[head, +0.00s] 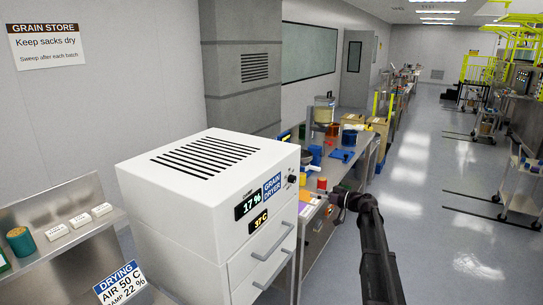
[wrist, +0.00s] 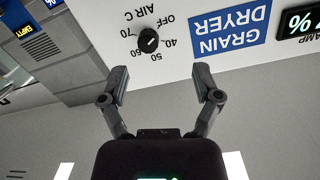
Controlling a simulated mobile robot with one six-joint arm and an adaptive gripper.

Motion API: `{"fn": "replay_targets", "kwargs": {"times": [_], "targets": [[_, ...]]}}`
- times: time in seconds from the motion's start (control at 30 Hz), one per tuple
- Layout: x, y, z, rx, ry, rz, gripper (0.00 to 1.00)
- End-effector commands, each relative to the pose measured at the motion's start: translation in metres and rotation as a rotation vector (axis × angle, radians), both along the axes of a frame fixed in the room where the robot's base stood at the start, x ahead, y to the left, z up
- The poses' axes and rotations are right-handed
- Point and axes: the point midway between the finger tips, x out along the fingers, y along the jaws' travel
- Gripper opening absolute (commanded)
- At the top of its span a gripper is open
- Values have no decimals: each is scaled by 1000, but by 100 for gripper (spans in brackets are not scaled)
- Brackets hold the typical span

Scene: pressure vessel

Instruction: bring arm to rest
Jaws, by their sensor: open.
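My gripper (head: 337,200) is beside the right side of the white grain dryer (head: 205,160) in the head view, at the end of my dark arm (head: 377,245). In the wrist view my gripper (wrist: 161,82) has its two fingers spread wide with nothing between them. The dryer's face appears upside down there, with a black air-temperature knob (wrist: 148,40) and the blue GRAIN DRYER label (wrist: 229,28). The knob lies beyond the fingers, apart from them. I cannot tell its exact setting.
The dryer has drawer handles (head: 272,256) on its front. A long bench (head: 372,140) with jars and blue items runs behind my gripper. A steel shelf (head: 70,235) stands at left with a green jar (head: 20,241). The floor (head: 470,240) on the right is largely clear; a cart (head: 520,190) stands farther right.

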Motion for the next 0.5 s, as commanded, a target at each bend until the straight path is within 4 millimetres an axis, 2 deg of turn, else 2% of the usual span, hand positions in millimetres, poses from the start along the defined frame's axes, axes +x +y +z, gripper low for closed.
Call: {"fn": "replay_targets", "kwargs": {"times": [0.3, 0.5], "targets": [[-79, 67, -56, -156, 325, 75, 82], [-139, 95, -95, -291, 571, 66, 82]]}}
